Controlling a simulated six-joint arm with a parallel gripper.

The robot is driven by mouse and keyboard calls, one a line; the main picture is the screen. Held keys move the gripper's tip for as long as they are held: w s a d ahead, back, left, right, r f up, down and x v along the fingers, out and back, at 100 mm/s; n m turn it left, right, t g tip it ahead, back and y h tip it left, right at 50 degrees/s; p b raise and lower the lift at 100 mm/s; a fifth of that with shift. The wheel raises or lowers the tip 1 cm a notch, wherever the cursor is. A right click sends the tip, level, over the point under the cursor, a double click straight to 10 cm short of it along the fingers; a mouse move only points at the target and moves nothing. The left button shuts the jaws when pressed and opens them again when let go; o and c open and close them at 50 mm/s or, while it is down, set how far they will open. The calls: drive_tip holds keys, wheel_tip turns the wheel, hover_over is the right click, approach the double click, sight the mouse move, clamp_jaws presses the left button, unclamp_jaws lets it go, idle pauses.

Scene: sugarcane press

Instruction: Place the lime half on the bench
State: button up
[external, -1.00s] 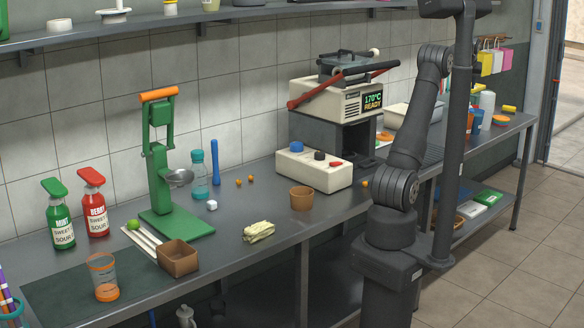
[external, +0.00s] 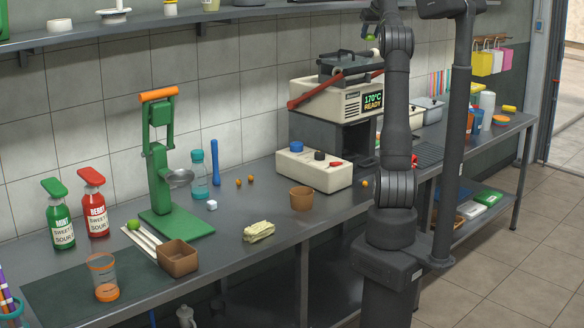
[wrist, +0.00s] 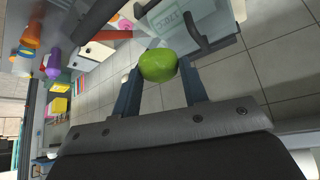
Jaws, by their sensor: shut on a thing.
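The green lime half (wrist: 158,66) is held between the two dark fingers of my gripper (wrist: 159,72) in the wrist view. Its rounded green skin shows; its cut face is hidden. In the external view my arm stands nearly upright, with its wrist end at the top edge beside the press with the "170°C READY" display, high above the bench. The grey steel bench (external: 335,215) runs along the tiled wall.
On the bench stand a green lever press (external: 162,190), a brown square box (external: 178,258), a brown cup (external: 301,198), a cream button box (external: 313,168) and a crumpled pale bundle (external: 258,231). A small green round thing (external: 134,224) lies by white sticks. Bare steel shows around the bundle.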

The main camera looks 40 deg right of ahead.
drive_tip(key=w+a+n+y, duration=0.1)
drive_tip(key=w+a, duration=0.3)
drive_tip(key=a, duration=0.2)
drive_tip(key=w+a+n, duration=0.1)
drive_tip(key=w+a, duration=0.2)
drive_tip(key=a, duration=0.3)
drive_tip(key=w+a+f+n+y, duration=0.25)
drive_tip(key=w+a+f, duration=0.45)
drive_tip(key=a+f, duration=0.5)
drive_tip(key=a+f+n, duration=0.1)
drive_tip(key=a+f, duration=0.5)
drive_tip(key=f, duration=0.6)
drive_tip(key=a+f, duration=0.5)
drive_tip(key=f, duration=0.6)
drive_tip(key=shift+h, duration=0.25)
drive_tip(key=s+a+f, duration=0.2)
drive_tip(key=f, duration=0.3)
drive_tip(key=s+a+f, duration=0.2)
drive_tip(key=a+f, duration=0.1)
drive_tip(key=f, duration=0.2)
drive_tip(key=s+a+f, duration=0.2)
drive_tip(key=a+f, duration=0.1)
drive_tip(key=f, duration=0.2)
drive_tip(key=shift+a+f, duration=0.1)
drive_tip(key=shift+a, duration=0.1)
drive_tip(key=shift+s+a+f+m+t, duration=0.3)
drive_tip(key=shift+s+f, duration=0.1)
drive_tip(key=shift+f, duration=0.15)
